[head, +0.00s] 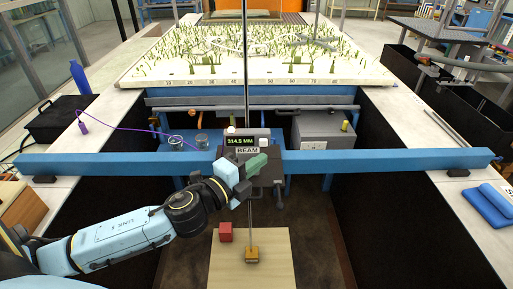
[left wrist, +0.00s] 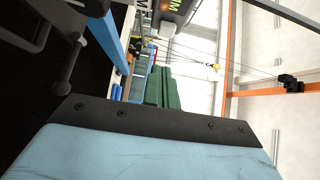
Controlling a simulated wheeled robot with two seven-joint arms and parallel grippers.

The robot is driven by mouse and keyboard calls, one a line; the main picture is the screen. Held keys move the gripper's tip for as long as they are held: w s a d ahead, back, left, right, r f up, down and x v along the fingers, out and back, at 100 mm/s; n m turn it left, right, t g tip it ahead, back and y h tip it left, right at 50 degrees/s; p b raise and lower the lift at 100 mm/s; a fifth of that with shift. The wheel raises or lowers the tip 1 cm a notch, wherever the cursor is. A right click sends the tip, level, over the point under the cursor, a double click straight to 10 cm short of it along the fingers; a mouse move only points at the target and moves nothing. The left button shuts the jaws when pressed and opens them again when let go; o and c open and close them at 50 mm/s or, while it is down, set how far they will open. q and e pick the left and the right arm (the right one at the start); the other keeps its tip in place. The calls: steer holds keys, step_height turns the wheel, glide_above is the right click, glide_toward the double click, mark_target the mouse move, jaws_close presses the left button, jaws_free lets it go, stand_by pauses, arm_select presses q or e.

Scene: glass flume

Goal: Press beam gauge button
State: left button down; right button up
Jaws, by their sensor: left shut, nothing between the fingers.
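The beam gauge (head: 262,134) is a dark box on the blue cross beam (head: 380,160), with a lit display reading 314.5 MM and a BEAM label. I cannot clearly make out its button; my gripper covers part of the lower front. My left gripper (head: 257,164), with green fingers, is shut and empty, just in front of the gauge below the label. Whether it touches is unclear. My right gripper is not in view.
A thin vertical rod runs past the gauge down to a yellow block (head: 252,254) on a wooden board (head: 275,270), beside a red cube (head: 226,232). Behind the beam is a planted bed (head: 250,60). White ledges (head: 105,115) flank the dark channel.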

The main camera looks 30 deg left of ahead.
arm_select(q)
steer(key=shift+w+a, duration=0.55)
steer(key=shift+w, duration=0.35)
steer(key=shift+w+a, duration=0.5)
steer(key=shift+w, duration=0.35)
steer(key=shift+w+a+r+p, duration=0.15)
steer(key=shift+w+a+p, duration=0.15)
steer(key=shift+w+a, duration=0.35)
steer(key=shift+w, duration=0.2)
steer(key=shift+s+d, duration=0.4)
steer(key=b, duration=0.1)
glide_toward(264, 143)
steer(key=s+d, duration=0.1)
steer(key=s, duration=0.4)
steer(key=shift+s+b, duration=0.3)
steer(key=shift+b, duration=0.05)
